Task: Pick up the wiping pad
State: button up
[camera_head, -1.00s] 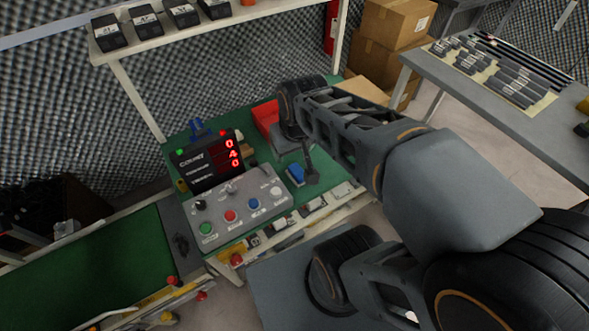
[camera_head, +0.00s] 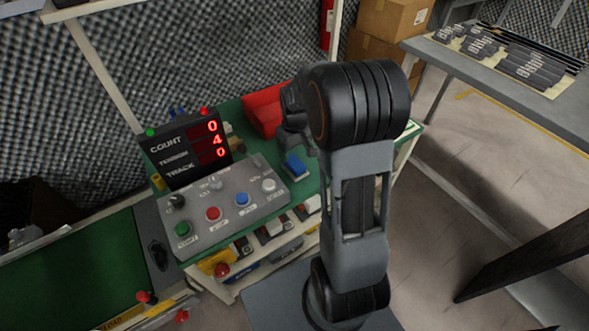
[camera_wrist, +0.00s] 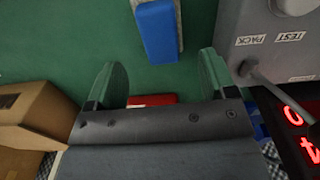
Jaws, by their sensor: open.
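The wiping pad, a small blue block with a grey part, lies on the green bench top. It shows at the top middle of the wrist view (camera_wrist: 157,32) and beside the control box in the head view (camera_head: 295,166). My gripper (camera_wrist: 161,80) is open and empty, with its two fingers apart over the green surface and the pad beyond the fingertips, roughly in line with the gap. In the head view, my gripper (camera_head: 298,146) is just behind the pad, partly hidden by my arm.
A grey control box (camera_head: 220,205) with coloured buttons stands close to the pad. Behind it is a counter display (camera_head: 188,152). A red bin (camera_head: 263,110) sits at the back of the bench. A cardboard box (camera_wrist: 35,112) is at the left in the wrist view.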

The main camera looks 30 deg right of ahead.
aim_at(295, 163)
jog(key=shift+f+b, duration=0.95)
jog(key=shift+f, duration=2.7)
jog(key=c, duration=1)
